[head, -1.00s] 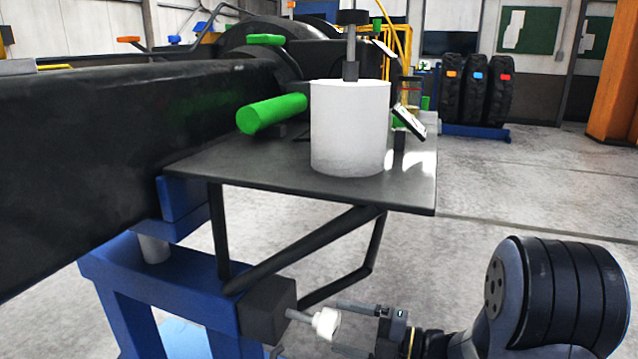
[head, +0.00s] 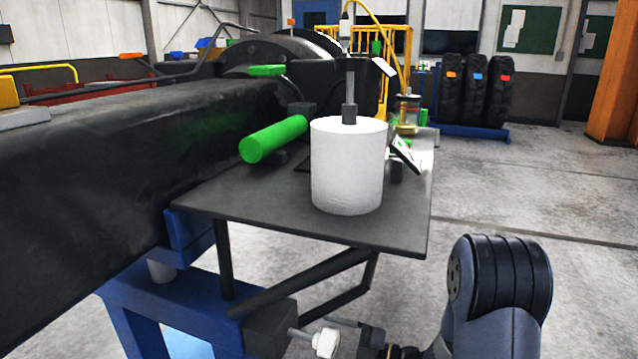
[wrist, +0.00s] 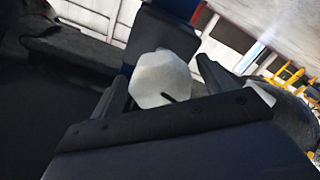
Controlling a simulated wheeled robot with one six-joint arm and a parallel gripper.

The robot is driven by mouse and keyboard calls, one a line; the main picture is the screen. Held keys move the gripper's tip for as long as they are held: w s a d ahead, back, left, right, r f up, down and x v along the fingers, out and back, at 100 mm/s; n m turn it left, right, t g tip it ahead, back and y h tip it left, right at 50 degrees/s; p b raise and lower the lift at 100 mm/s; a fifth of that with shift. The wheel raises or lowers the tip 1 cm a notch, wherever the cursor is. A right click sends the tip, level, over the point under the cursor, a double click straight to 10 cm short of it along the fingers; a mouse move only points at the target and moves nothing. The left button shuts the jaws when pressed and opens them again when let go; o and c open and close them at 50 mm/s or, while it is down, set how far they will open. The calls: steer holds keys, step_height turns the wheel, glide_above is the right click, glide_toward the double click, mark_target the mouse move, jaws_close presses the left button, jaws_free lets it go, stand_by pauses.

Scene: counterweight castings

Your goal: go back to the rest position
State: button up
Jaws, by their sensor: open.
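My gripper (wrist: 163,88) is open in the wrist view, with one dark finger on each side of a white hexagonal head (wrist: 162,78). I cannot tell whether the fingers touch it. In the head view my gripper (head: 345,334) is low at the bottom edge, beside the white head (head: 326,343). This head sits on a shaft from a black block (head: 270,328) on the blue stand. Much of my gripper is cut off by the bottom edge there.
Above my gripper is a dark shelf (head: 395,236) carrying a white cylinder (head: 347,170) and a green cylinder (head: 273,139). A slanted black brace (head: 300,285) runs under it. A long black casting (head: 110,165) lies left. Open floor (head: 560,270) is at right.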

steer(key=m+p, duration=0.4)
steer(key=shift+r, duration=0.2)
steer(key=m+p, duration=0.4)
steer(key=shift+s, duration=0.1)
steer(key=shift+f+v, duration=0.1)
steer(key=shift+v, duration=0.75)
steer(key=shift+f+v, duration=0.15)
steer(key=shift+v, duration=0.7)
steer(key=shift+r, duration=0.1)
